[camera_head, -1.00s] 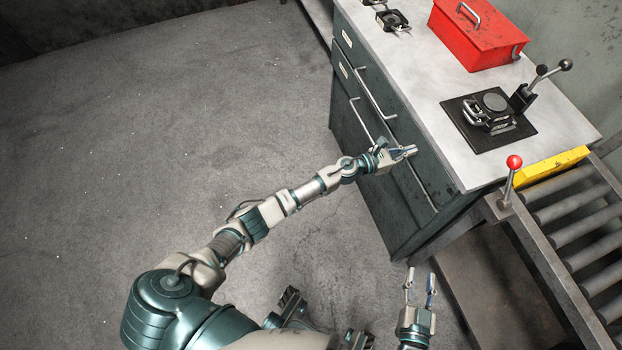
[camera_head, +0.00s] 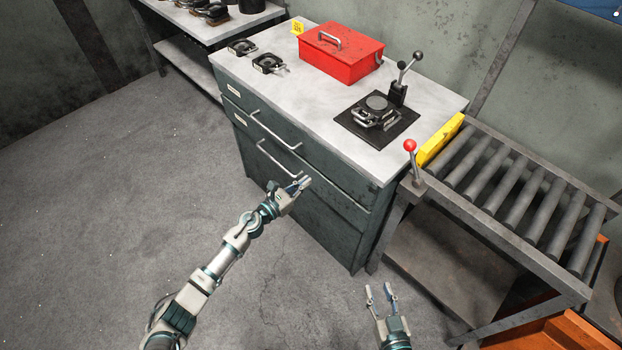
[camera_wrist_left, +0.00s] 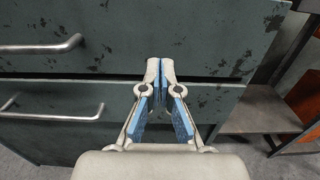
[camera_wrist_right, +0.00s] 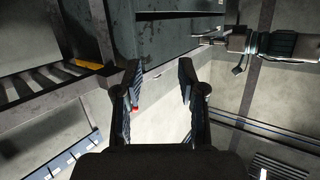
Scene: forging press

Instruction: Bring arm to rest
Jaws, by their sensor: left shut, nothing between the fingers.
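My left arm reaches in from the lower left of the head view. My right gripper (camera_head: 380,290) is low at the bottom right of the head view, over the floor. In the right wrist view its fingers (camera_wrist_right: 157,75) stand apart with nothing between them.
The cabinet's top holds a red toolbox (camera_head: 340,55), a black press fixture (camera_head: 376,120) and small black clamps (camera_head: 268,64). A red-knobbed lever (camera_head: 411,160) and a roller conveyor (camera_head: 510,200) stand at the right. Two drawer handles (camera_head: 279,160) stick out near my left gripper. The floor at left is clear.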

